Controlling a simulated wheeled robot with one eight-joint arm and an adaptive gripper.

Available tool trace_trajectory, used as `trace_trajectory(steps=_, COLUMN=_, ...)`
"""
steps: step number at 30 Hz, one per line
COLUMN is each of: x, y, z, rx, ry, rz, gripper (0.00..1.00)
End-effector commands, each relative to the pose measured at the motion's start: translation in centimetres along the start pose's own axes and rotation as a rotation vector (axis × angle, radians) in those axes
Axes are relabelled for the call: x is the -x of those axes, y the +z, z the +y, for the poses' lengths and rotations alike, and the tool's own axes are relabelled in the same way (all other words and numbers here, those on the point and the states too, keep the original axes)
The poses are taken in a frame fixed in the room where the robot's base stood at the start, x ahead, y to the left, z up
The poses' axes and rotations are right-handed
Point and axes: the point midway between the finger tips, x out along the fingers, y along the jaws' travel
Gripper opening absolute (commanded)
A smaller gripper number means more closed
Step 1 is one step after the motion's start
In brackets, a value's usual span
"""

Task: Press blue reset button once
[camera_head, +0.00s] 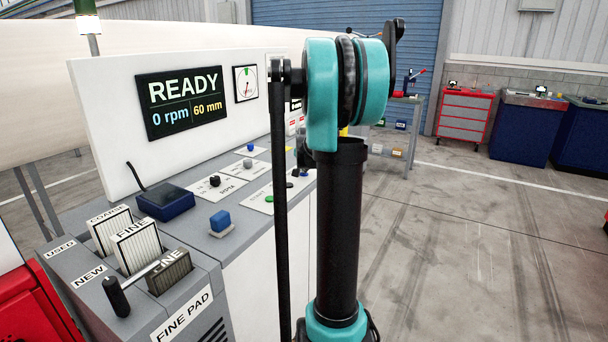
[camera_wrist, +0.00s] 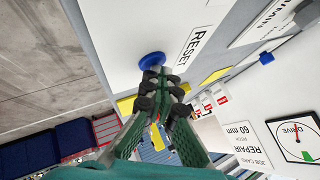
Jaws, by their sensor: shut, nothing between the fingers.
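The round blue button (camera_wrist: 151,60) sits on a pale panel beside a RESET label (camera_wrist: 196,42) in the wrist view. My gripper (camera_wrist: 166,82) is shut and empty, its dark fingertips together just below the button in the picture. The tips overlap the near edge of the button's outline; I cannot tell whether they touch it. In the head view my arm hides the far end of the console, and the RESET button cannot be made out there.
The display (camera_head: 181,102) reads READY, 0 rpm, 60 mm. A red drawer cabinet (camera_head: 465,112) stands far back. The floor right of my arm is clear.

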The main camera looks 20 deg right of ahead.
Motion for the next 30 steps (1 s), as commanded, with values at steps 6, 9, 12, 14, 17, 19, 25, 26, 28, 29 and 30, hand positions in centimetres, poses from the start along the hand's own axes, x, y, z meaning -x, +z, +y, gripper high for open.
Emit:
trace_trajectory(steps=6, x=0.6, y=-0.4, z=-0.4, rx=0.0, ry=0.0, rz=0.0, gripper=0.0)
trace_trajectory(steps=9, x=0.9, y=-0.6, z=-0.6, rx=0.0, ry=0.0, rz=0.0, gripper=0.0)
trace_trajectory(steps=12, x=1.1, y=-0.8, z=-0.8, rx=0.0, ry=0.0, rz=0.0, gripper=0.0)
trace_trajectory(steps=14, x=1.1, y=-0.8, z=-0.8, rx=0.0, ry=0.0, rz=0.0, gripper=0.0)
trace_trajectory(steps=17, x=1.1, y=-0.8, z=-0.8, rx=0.0, ry=0.0, rz=0.0, gripper=0.0)
trace_trajectory(steps=19, x=1.1, y=-0.8, z=-0.8, rx=0.0, ry=0.0, rz=0.0, gripper=0.0)
trace_trajectory(steps=25, x=1.8, y=-1.3, z=-1.3, rx=0.0, ry=0.0, rz=0.0, gripper=0.0)
trace_trajectory(steps=26, x=2.0, y=-1.4, z=-1.4, rx=0.0, ry=0.0, rz=0.0, gripper=0.0)
trace_trajectory(steps=28, x=2.5, y=-1.8, z=-1.8, rx=0.0, ry=0.0, rz=0.0, gripper=0.0)
trace_trajectory(steps=29, x=2.7, y=-1.9, z=-1.9, rx=0.0, ry=0.0, rz=0.0, gripper=0.0)
trace_trajectory(steps=30, x=2.9, y=-2.1, z=-2.1, rx=0.0, ry=0.0, rz=0.0, gripper=0.0)
